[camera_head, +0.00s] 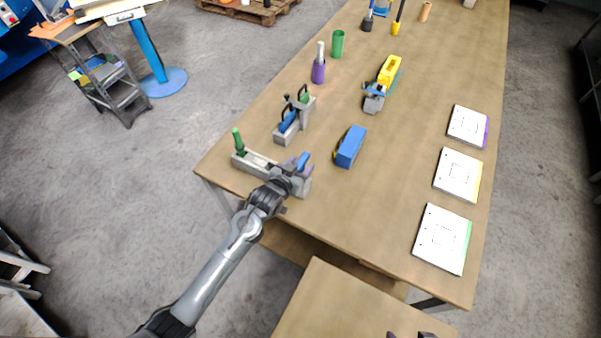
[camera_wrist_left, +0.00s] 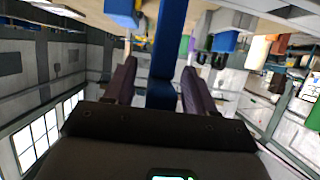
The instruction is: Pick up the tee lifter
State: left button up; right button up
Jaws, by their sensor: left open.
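My left gripper (camera_head: 294,165) is over the right end of a long grey stand (camera_head: 258,166) at the table's near left edge. A blue upright piece (camera_head: 304,159), which looks like the tee lifter's handle, is at its fingertips. In the left wrist view, a blue bar (camera_wrist_left: 168,45) runs between the two dark purple fingers of the gripper (camera_wrist_left: 157,85), which are apart. I see a gap beside the bar, so it is not clamped. The lifter's lower part is hidden. Dark tips at the head view's bottom edge may be my right gripper (camera_head: 410,335).
A green-handled tool (camera_head: 238,140) stands in the grey stand's left end. Behind is another grey holder (camera_head: 293,122) with black and blue tools. A blue block (camera_head: 351,146) lies to the right.

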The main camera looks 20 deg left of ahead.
pick_arm(q)
jog(key=shift+w+f, duration=0.1)
jog(key=shift+w, duration=0.15)
grip_shut()
dwell(0.4)
